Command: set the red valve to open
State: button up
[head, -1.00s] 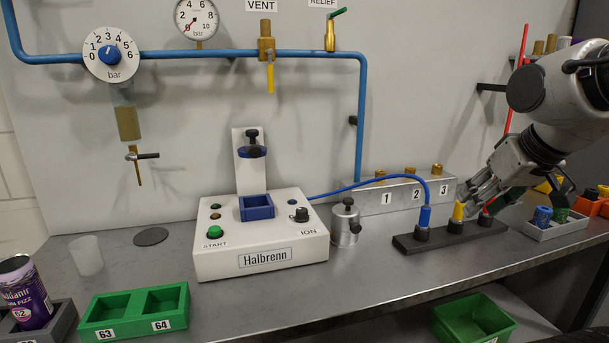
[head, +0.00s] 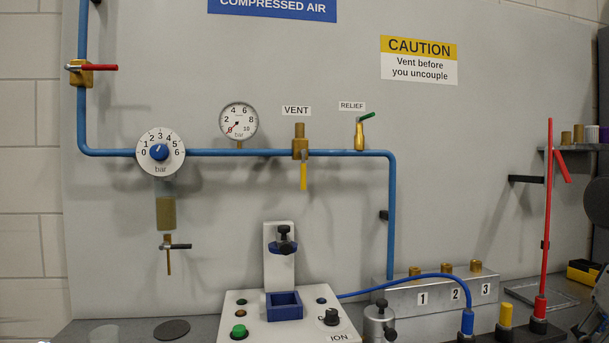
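The red valve (head: 95,67) is at the upper left, a brass body on the vertical blue pipe. Its red lever (head: 100,67) lies horizontal, crosswise to the pipe, pointing right. Nothing touches it. Part of my gripper (head: 594,322) shows at the lower right edge, cut off by the frame and far from the valve. Its fingers are too little in view to tell whether they are open or shut.
The blue pipe runs past a regulator dial (head: 160,152), a pressure gauge (head: 238,121) with its needle near 0, a yellow-handled vent valve (head: 301,155) and a green-handled relief valve (head: 361,133). The Halbrenn machine (head: 262,325) stands below. The wall around the red valve is clear.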

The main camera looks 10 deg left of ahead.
aim_at(75, 70)
jog(key=u, duration=1.65)
